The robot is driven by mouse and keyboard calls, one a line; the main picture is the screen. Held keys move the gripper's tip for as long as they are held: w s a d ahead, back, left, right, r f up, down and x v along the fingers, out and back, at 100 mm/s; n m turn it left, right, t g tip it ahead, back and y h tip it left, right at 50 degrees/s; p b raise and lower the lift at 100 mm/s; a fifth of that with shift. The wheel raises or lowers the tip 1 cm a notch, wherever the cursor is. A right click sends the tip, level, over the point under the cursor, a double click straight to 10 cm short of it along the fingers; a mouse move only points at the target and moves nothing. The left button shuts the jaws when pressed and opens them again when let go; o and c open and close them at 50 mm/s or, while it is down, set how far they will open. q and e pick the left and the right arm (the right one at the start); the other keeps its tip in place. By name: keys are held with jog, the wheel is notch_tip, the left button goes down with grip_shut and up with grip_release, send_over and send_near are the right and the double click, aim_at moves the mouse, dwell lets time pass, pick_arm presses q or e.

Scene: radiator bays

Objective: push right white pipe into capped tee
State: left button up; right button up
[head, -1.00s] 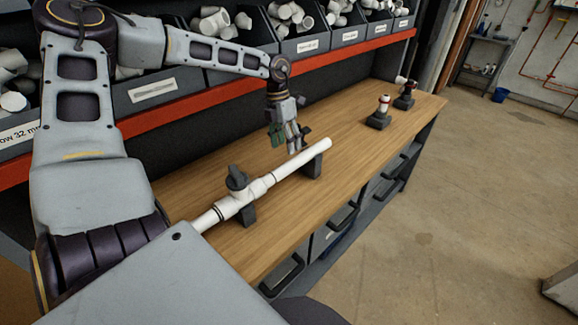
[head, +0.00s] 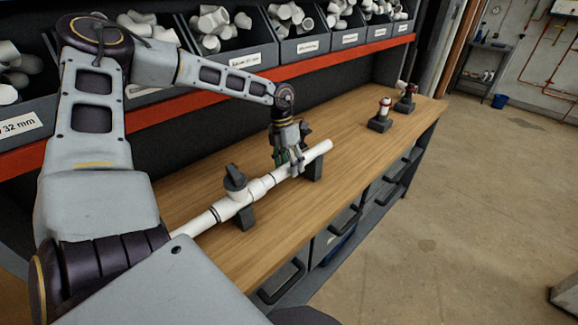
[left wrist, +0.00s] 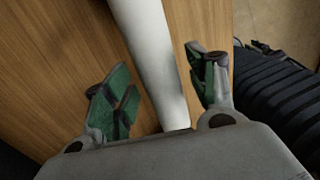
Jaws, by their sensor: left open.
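The right white pipe (head: 318,151) lies on a dark support (head: 313,168), and its near-left end is at the white tee (head: 238,200) with a dark cap (head: 235,178). I cannot tell how deep it sits in the tee. My left gripper (head: 290,165) is at the pipe, between the tee and the support. In the left wrist view the pipe (left wrist: 150,50) runs between the open green-padded fingers (left wrist: 162,95), with gaps on both sides. Another white pipe (head: 198,224) enters the tee from the left.
Grey bins (head: 300,48) of white fittings stand behind a red rail (head: 330,60).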

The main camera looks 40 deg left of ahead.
pick_arm(q)
jog(key=shift+c, duration=0.5)
pick_arm(e)
jog(key=shift+s, duration=0.35)
